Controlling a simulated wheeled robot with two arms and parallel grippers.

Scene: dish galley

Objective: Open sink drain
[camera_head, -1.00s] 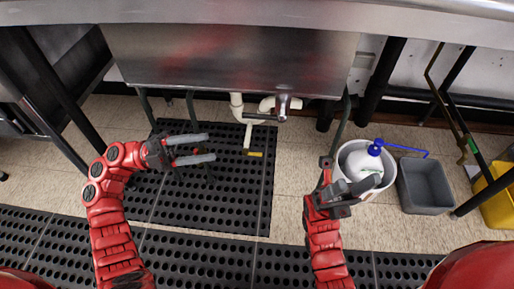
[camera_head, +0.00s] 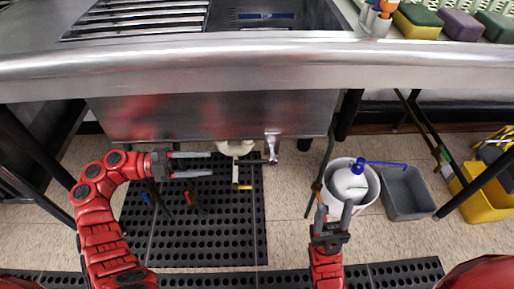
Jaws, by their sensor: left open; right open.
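The steel sink basin (camera_head: 205,116) hangs under the counter, seen from the front. A metal drain valve (camera_head: 272,148) shows below its front right edge, with a thin dark bar (camera_head: 254,161) reaching left from it. White drain pipe (camera_head: 236,147) shows behind. A short upright piece with a yellow end (camera_head: 243,187) hangs below the bar. My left gripper (camera_head: 211,165) is open and empty, its fingers pointing right, left of the bar and apart from it in the picture. My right gripper (camera_head: 334,212) is open and empty, fingers pointing up, near the white bucket.
A white bucket (camera_head: 369,200) holding a white bottle with a blue pump stands right of the basin. Beside it are a grey bin (camera_head: 408,193) and a yellow bucket (camera_head: 478,200). Table legs flank the basin. Black perforated mats (camera_head: 190,235) cover the floor. Sponges (camera_head: 460,24) sit on the counter.

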